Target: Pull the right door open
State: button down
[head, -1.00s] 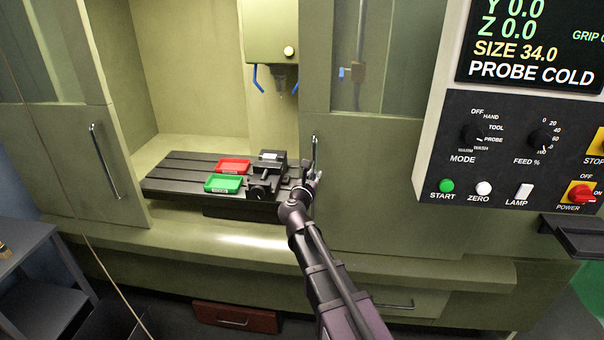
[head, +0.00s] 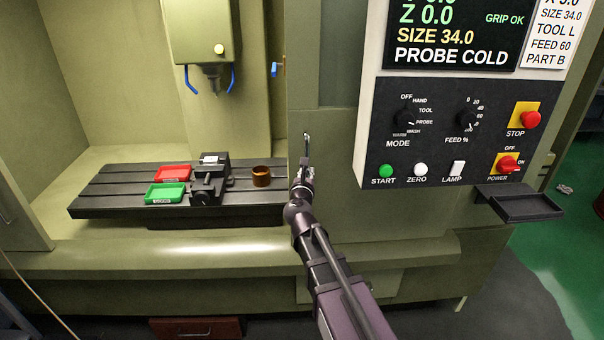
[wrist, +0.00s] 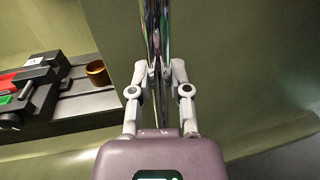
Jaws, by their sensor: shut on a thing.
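The right door (head: 335,200) is an olive panel beside the control panel. Its bright vertical bar handle (head: 306,142) stands near the door's left edge. My gripper (head: 305,166) is at the lower part of this handle. In the wrist view the two fingers (wrist: 156,72) close on the shiny handle bar (wrist: 154,25) from both sides. The door stands partly open, with the machine's inside showing to the left of its edge. The arm hides part of the door's lower area.
Inside are a slotted table (head: 110,190), a red tray (head: 172,173), a green tray (head: 166,193), a vise (head: 208,182) and a copper-coloured cup (head: 261,177). The control panel (head: 440,150) is close on the right, with a small dark shelf (head: 525,206) below it.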

jog(key=c, duration=0.6)
grip_release()
jog(key=shift+s, duration=0.15)
jog(key=s, duration=0.4)
jog(key=s+a, duration=0.1)
jog(key=s, duration=0.2)
jog(key=shift+s+a, duration=0.1)
